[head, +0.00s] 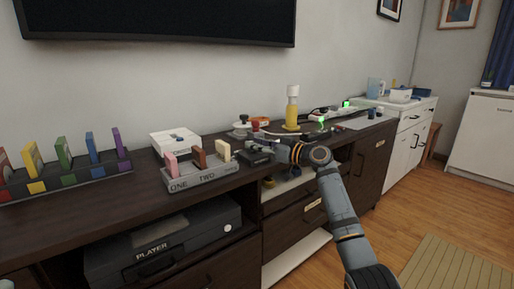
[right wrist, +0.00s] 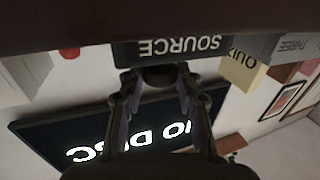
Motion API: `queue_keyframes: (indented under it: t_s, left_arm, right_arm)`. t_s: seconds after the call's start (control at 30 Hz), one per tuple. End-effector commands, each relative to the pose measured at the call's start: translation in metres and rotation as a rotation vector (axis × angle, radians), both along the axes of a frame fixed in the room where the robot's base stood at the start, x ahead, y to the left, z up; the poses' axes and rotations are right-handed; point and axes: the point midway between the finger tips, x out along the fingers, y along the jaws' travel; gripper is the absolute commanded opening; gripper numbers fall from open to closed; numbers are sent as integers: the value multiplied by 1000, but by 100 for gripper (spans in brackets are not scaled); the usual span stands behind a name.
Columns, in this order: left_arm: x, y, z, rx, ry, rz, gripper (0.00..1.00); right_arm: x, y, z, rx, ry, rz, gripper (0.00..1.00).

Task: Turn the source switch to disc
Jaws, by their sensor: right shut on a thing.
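The source switch is a small dark box (head: 257,158) on the dark wooden sideboard, just right of the ONE TWO rack. In the right wrist view, which is upside down, its white SOURCE label (right wrist: 180,46) shows on the box. My right gripper (right wrist: 158,78) is shut on the round dark knob (right wrist: 158,72) of this box, one finger on each side. In the head view the right gripper (head: 272,152) reaches the box from the right and hides the knob. The knob's pointer cannot be made out.
A grey rack (head: 205,178) holds several coloured blocks beside the box. A dark player (head: 165,244) sits in the shelf below. A yellow bottle (head: 292,112) stands behind my right gripper. The screen (right wrist: 75,132) shows partly hidden white letters, seemingly NO DISC.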

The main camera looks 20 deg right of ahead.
Motion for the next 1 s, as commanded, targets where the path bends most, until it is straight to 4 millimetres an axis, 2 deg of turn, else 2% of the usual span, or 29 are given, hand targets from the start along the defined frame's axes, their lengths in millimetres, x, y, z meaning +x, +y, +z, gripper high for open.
queue_keyframes:
  t_s: [0.4,1.0]
  left_arm:
    - [1,0,-11,1,5,8,83]
    - [2,-1,-17,2,5,12,83]
  right_arm:
    - [1,-1,-3,0,5,91,2]
    - [2,-2,-3,-2,5,220,2]
